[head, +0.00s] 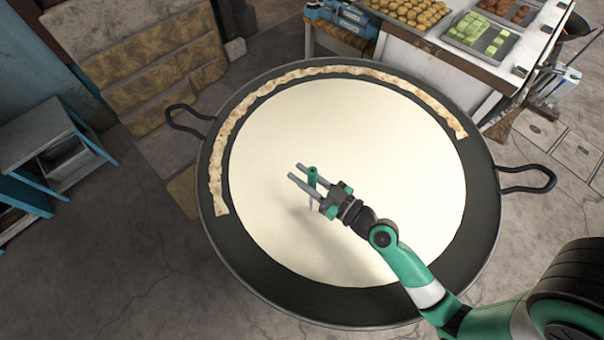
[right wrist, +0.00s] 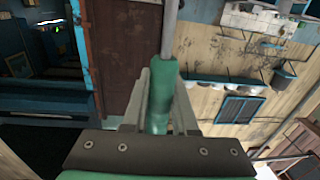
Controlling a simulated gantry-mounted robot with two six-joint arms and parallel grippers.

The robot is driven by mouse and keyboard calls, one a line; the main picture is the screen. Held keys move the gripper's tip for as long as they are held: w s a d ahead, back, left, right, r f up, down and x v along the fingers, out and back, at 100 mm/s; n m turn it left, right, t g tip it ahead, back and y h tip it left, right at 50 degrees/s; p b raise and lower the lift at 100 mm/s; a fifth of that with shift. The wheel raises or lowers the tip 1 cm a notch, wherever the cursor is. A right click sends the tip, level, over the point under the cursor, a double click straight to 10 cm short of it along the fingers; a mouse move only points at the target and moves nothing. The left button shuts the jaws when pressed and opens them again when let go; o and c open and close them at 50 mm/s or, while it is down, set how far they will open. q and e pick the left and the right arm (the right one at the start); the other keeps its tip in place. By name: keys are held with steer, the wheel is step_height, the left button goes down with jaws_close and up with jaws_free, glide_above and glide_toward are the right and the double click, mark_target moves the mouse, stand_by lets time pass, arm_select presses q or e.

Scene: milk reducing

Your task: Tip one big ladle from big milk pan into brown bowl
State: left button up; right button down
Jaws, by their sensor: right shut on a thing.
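The big milk pan (head: 212,235) is a wide dark pan with two loop handles, full of cream-white milk (head: 340,120). My right gripper (head: 302,174) is over the middle of the milk, shut on the green handle of the ladle (head: 312,177). The ladle's thin grey shaft runs down toward the milk; its scoop is not visible. In the right wrist view, the green handle (right wrist: 160,110) sits between the fingers of my right gripper (right wrist: 162,88), with the grey shaft leading up out of the picture. I see no brown bowl. My left gripper is out of view.
A pale, browned crust (head: 222,120) lines the pan's far and left inner rim. A white table (head: 450,60) with trays of brown and green sweets stands behind at the right. A grey-and-blue stool (head: 35,140) is at the left. Floor is open between the stool and the pan.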

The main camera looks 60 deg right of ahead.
step_height(320, 180, up, 9)
steer(key=p, duration=0.7)
steer(key=shift+r, duration=0.15)
steer(key=shift+a+p, duration=0.2)
steer(key=shift+p, duration=0.15)
steer(key=a+n+p, duration=0.2)
steer(key=a+p, duration=0.1)
steer(key=a+n+p, duration=0.1)
steer(key=shift+w+a+f+p, duration=0.15)
steer(key=shift+w+f+p, duration=0.05)
steer(key=shift+f+p, duration=0.2)
stand_by(0.5)
steer(key=shift+f, duration=0.1)
stand_by(1.0)
